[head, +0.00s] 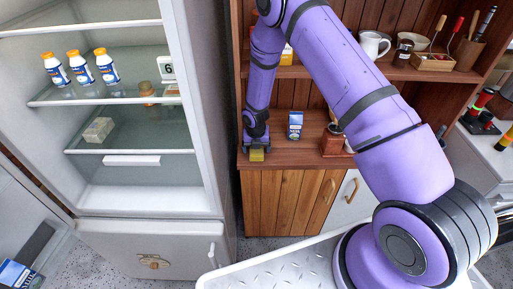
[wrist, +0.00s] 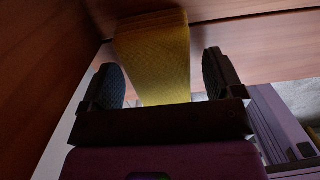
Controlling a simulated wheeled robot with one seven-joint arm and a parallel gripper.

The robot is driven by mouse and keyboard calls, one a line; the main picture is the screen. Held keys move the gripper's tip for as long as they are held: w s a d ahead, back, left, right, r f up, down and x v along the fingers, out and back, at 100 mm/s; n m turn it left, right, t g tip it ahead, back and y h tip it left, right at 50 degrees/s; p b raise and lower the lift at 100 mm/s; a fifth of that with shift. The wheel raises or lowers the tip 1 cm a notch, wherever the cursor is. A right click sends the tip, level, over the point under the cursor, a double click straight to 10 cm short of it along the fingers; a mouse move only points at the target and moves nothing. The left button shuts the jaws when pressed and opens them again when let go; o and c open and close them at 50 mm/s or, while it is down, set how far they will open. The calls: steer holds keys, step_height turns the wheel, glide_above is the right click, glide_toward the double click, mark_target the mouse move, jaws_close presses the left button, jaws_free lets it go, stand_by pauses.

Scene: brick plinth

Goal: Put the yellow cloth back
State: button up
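The yellow cloth (head: 257,155) looks like a small folded block at the left front edge of the wooden counter in the head view. My gripper (head: 256,146) is right at it, pointing down, and hides part of it. In the wrist view the cloth (wrist: 160,60) lies between the two dark fingers of my gripper (wrist: 162,75). The fingers are apart, with a narrow gap showing on each side of the cloth. I cannot tell whether the cloth rests fully on the counter.
A blue-and-white carton (head: 295,125) and a brown grinder-like box (head: 334,140) stand on the counter (head: 285,155) to the right. An open fridge (head: 130,190) with several bottles is at left.

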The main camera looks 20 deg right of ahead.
steer(key=shift+s+a+r, duration=0.1)
steer(key=shift+s+r, duration=0.05)
steer(key=shift+r, duration=1.8)
steer(key=shift+s+a+r, duration=0.1)
steer(key=shift+s+r, duration=0.05)
steer(key=shift+r, duration=1.8)
